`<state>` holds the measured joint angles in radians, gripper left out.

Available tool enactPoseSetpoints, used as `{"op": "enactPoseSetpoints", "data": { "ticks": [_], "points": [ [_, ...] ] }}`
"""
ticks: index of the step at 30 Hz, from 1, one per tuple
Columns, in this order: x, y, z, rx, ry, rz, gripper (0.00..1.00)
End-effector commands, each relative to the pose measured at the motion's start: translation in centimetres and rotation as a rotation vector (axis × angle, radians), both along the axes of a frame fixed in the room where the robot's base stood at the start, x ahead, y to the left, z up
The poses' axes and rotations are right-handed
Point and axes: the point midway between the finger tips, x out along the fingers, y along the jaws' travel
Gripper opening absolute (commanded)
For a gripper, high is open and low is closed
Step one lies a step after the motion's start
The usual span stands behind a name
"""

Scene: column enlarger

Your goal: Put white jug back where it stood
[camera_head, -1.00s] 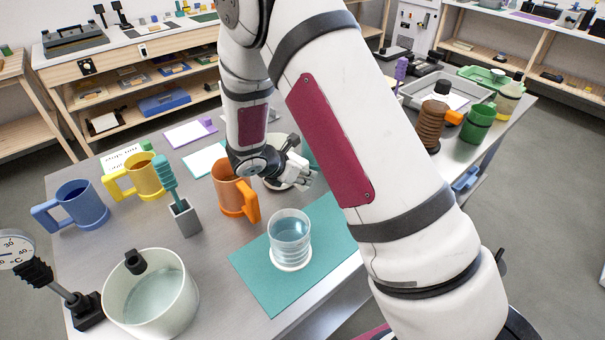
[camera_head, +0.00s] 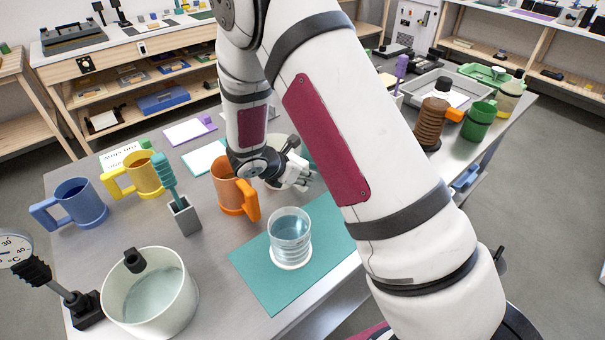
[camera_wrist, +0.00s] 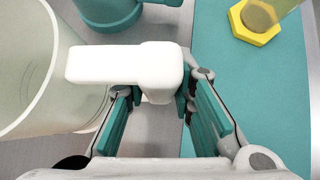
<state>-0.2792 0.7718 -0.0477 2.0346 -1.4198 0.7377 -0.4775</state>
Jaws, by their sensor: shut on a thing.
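The white jug (camera_wrist: 40,75) fills the left edge of the wrist view, its pale translucent body cut off by the frame. Its blocky white handle (camera_wrist: 125,66) reaches right, between the teal-padded fingers of my gripper (camera_wrist: 160,100). My gripper is shut on that handle. In the head view my gripper (camera_head: 300,178) is just right of the orange mug, over the steel table. My arm hides most of the jug there. I cannot tell whether the jug's bottom touches the table.
An orange mug (camera_head: 228,184) stands close left of my gripper. A beaker of water (camera_head: 290,233) stands on the teal mat (camera_head: 262,278). A teal vessel (camera_wrist: 108,14) and a yellow hexagonal base (camera_wrist: 254,22) are close in the wrist view. A pot (camera_head: 150,312) stands at front left.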

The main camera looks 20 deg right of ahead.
Motion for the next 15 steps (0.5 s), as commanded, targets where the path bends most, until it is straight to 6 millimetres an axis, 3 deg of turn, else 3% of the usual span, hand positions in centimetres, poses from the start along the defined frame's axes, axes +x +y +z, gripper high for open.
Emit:
{"op": "enactPoseSetpoints", "data": {
  "ticks": [6,7,10,15],
  "points": [
    [0.02,0.0,0.01,0.0,-0.002,0.0,0.0],
    [0.02,0.0,0.01,0.0,-0.002,0.0,0.25],
    [0.02,0.0,0.01,0.001,-0.001,0.0,0.46],
    [0.01,0.01,-0.01,0.0,0.0,0.0,0.46]
  ]
}}
